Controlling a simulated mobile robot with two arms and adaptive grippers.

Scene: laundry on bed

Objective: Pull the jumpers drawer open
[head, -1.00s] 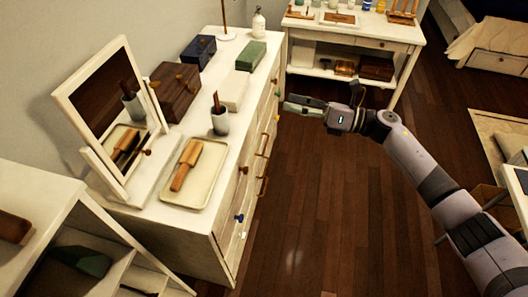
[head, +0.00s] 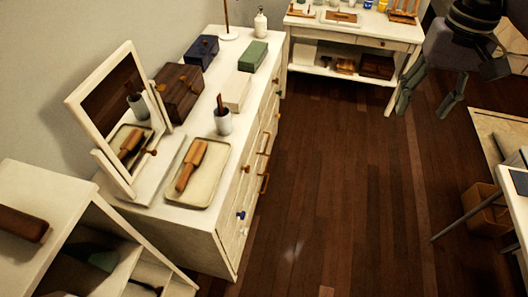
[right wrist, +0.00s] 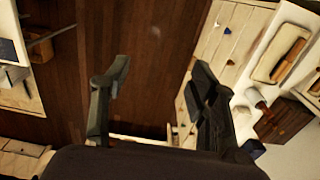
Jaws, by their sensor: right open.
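The white dresser (head: 228,238) stands at the left, its drawer front facing right and seen at a steep angle. Bar handles (head: 264,184) and small knobs, including a blue one (head: 240,215), show on that front. I see no drawer clearly standing out, and no label tells which one holds jumpers. My right gripper (head: 428,103) hangs at the upper right over the floor, apart from the dresser, open and empty. In the right wrist view its spread fingers (right wrist: 160,72) frame floor, with the dresser front (right wrist: 222,42) to the right. My left gripper is out of view.
On the dresser top are a mirror (head: 118,120), a tray with a brush (head: 211,181), a cup (head: 223,122) and boxes. A white side table (head: 350,32) stands at the back. A white shelf unit (head: 45,185) is at lower left. The wooden floor (head: 335,180) between is clear.

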